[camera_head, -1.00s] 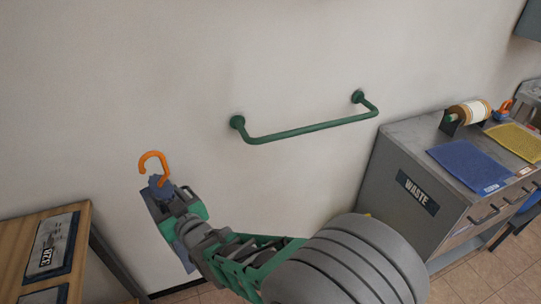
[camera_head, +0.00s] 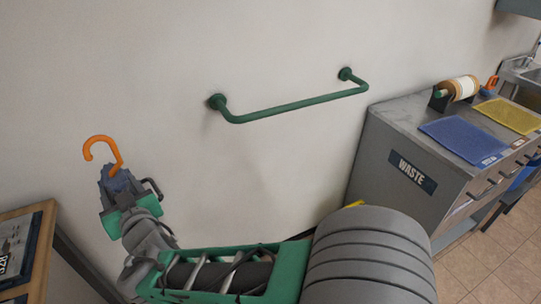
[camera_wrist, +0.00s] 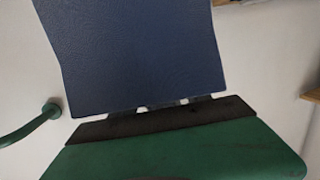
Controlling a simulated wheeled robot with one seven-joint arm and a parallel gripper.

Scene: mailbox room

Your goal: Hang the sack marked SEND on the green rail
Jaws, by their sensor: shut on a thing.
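The green rail (camera_head: 290,107) is a bar fixed to the wall by two round mounts. One end of it shows at the left of the wrist view (camera_wrist: 32,125). My gripper (camera_head: 127,203) is at the left of the head view, to the left of the rail and lower. It is shut on a dark blue sack (camera_head: 116,182) with an orange hook (camera_head: 102,152) on top. The hook is apart from the rail. In the wrist view the blue sack (camera_wrist: 135,55) fills the upper middle, beyond my gripper's edge (camera_wrist: 160,122). No SEND mark is readable.
A grey cabinet marked WASTE (camera_head: 385,190) stands right of the rail, with a blue mat (camera_head: 462,140), a yellow mat (camera_head: 510,115) and a roll (camera_head: 460,89) on top. A wooden-edged unit (camera_head: 45,240) is at lower left. The wall around the rail is clear.

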